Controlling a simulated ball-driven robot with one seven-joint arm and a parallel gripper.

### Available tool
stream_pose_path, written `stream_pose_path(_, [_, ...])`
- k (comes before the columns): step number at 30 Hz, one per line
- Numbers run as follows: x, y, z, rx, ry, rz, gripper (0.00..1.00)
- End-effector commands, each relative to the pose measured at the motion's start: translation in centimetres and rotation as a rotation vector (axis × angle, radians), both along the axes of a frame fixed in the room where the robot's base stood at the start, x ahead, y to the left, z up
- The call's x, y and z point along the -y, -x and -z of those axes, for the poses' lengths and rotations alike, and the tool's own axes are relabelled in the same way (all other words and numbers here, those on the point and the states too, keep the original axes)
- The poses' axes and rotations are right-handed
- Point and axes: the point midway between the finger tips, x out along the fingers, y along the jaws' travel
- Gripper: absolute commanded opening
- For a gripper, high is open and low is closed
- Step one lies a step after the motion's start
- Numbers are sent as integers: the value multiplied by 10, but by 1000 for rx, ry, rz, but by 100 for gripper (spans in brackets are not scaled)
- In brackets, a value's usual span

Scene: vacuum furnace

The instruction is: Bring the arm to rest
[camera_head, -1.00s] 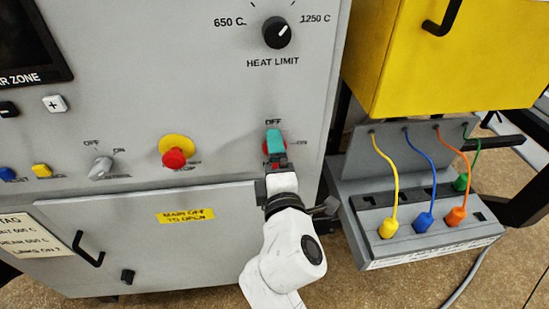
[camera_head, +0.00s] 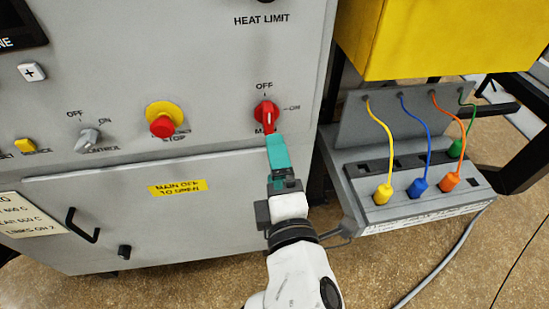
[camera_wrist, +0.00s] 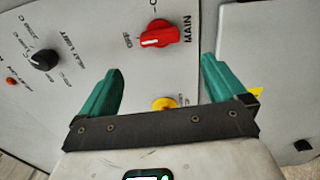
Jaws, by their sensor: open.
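My gripper (camera_head: 276,140) is open and empty, with its teal fingers just below the red main switch (camera_head: 267,115) in the head view. In the wrist view my gripper (camera_wrist: 160,68) has its two fingers wide apart. The red main switch (camera_wrist: 160,34) shows beyond the fingertips, and nothing is between the fingers. The switch handle lines up with the OFF mark. The fingers partly cover the MAIN label in the head view.
A red stop button on a yellow base (camera_head: 163,120) and a grey control knob (camera_head: 88,141) are left of the switch. Below is a cabinet door with a black handle (camera_head: 80,225). A grey link box (camera_head: 350,200) with coloured cables stands right, beneath a yellow box (camera_head: 440,40).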

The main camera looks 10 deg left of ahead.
Motion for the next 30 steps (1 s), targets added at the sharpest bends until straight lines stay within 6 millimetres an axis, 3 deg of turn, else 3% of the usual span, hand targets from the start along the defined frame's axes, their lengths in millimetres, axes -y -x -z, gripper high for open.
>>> stream_pose_path(13, [0,0,0,-2,-1,1,98])
stream_pose_path(17, [18,-4,13,-59,-36,41,98])
stream_pose_path(20, [54,-8,39,-178,-121,129,98])
stream_pose_path(23, [106,-5,79,-350,-251,267,98])
stream_pose_path(26, [158,10,123,-532,-404,428,98])
stream_pose_path(30, [223,54,181,-775,-628,678,98])
